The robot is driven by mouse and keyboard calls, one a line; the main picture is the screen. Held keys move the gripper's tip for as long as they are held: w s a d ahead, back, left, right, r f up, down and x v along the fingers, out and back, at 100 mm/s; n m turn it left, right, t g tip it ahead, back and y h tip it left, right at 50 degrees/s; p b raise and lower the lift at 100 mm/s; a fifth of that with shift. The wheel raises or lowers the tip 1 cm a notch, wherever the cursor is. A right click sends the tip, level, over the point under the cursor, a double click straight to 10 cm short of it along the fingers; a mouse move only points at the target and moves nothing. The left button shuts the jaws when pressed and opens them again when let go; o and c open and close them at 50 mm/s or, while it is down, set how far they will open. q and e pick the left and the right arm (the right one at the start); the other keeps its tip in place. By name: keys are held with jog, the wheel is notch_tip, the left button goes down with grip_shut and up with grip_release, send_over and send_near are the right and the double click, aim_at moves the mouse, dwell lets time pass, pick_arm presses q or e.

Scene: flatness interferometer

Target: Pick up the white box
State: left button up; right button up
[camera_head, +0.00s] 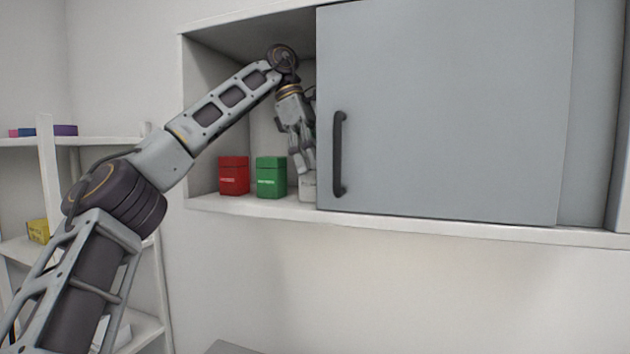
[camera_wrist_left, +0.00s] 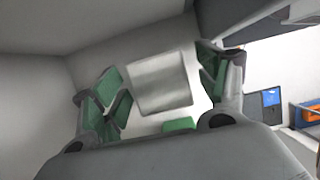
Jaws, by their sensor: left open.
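The white box (camera_head: 308,188) stands on the cabinet shelf, partly hidden behind the edge of the grey sliding door. My left gripper (camera_head: 302,165) points down into the cabinet just above this box. In the left wrist view the pale top of the white box (camera_wrist_left: 161,83) lies between the spread, green-padded fingers of the gripper (camera_wrist_left: 158,72). The gripper is open and has not closed on the box. Whether a finger touches it, I cannot tell. My right gripper is not in view.
A green box (camera_head: 271,177) stands left of the white box, and a red box (camera_head: 234,175) farther left. The grey sliding door (camera_head: 450,115) with its dark handle (camera_head: 339,154) closes off the right side. A shelf rack (camera_head: 45,170) stands at the far left.

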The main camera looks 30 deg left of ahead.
pick_arm(q)
jog(key=c, duration=1.2)
jog(key=shift+r, duration=0.3)
jog(key=shift+r, duration=0.5)
jog(key=s, duration=1.8)
jog(key=shift+d+b, duration=0.3)
jog(key=shift+d, duration=0.1)
